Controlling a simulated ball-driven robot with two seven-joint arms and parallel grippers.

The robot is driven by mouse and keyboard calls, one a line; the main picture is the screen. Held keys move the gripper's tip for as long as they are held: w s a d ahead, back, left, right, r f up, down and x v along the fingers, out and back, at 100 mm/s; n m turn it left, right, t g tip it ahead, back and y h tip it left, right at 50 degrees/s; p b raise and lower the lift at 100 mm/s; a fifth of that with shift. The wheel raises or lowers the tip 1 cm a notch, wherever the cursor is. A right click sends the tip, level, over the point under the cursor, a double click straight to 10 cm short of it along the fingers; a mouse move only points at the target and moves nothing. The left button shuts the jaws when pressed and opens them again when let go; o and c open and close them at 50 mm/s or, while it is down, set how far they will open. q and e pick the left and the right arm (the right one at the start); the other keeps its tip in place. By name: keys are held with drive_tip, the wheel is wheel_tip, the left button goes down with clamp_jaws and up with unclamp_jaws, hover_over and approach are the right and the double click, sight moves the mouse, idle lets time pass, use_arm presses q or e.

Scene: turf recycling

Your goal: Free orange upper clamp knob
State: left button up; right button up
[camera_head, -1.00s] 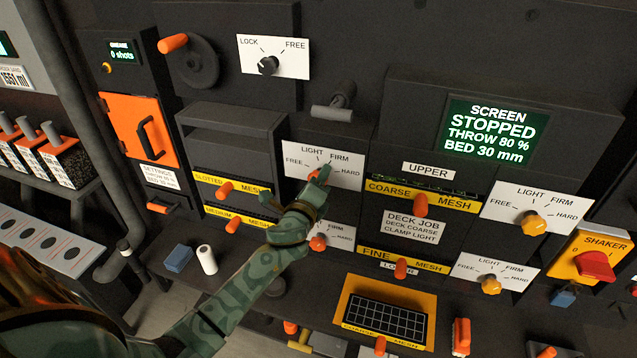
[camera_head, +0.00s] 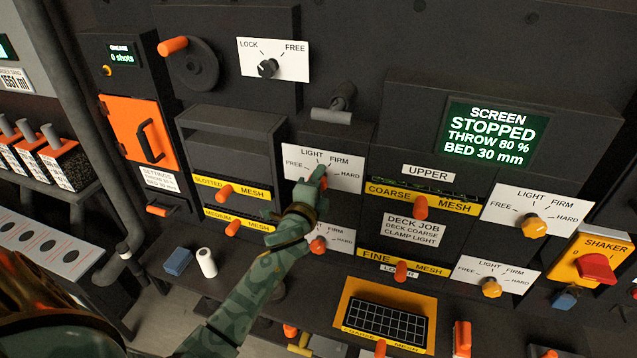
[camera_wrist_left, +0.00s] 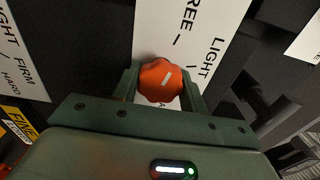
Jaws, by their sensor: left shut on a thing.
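The orange upper clamp knob (camera_head: 323,182) is on a white dial plate (camera_head: 346,176) marked FREE, LIGHT, FIRM and HARD, left of the UPPER label. My left gripper (camera_head: 317,186) is shut on this knob and partly covers it in the head view. In the left wrist view the orange knob (camera_wrist_left: 159,82) sits between the two green fingers. Its white mark points up and right, roughly between the FREE and LIGHT ticks. My right gripper is not in view.
A second orange knob (camera_head: 318,245) on a similar plate lies just below, close to my left wrist. Yellow knobs (camera_head: 533,226) are on plates at the right. A LOCK/FREE dial (camera_head: 268,67) is above. The screen (camera_head: 495,131) reads STOPPED.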

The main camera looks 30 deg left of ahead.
use_arm(q)
drive_tip(key=o, duration=1)
drive_tip(key=shift+c, duration=0.2)
drive_tip(key=b+v, duration=0.1)
drive_tip(key=v, duration=1.5)
drive_tip(key=shift+s+b, duration=0.2)
drive_tip(key=shift+b, duration=0.2)
drive_tip(key=shift+d, duration=0.1)
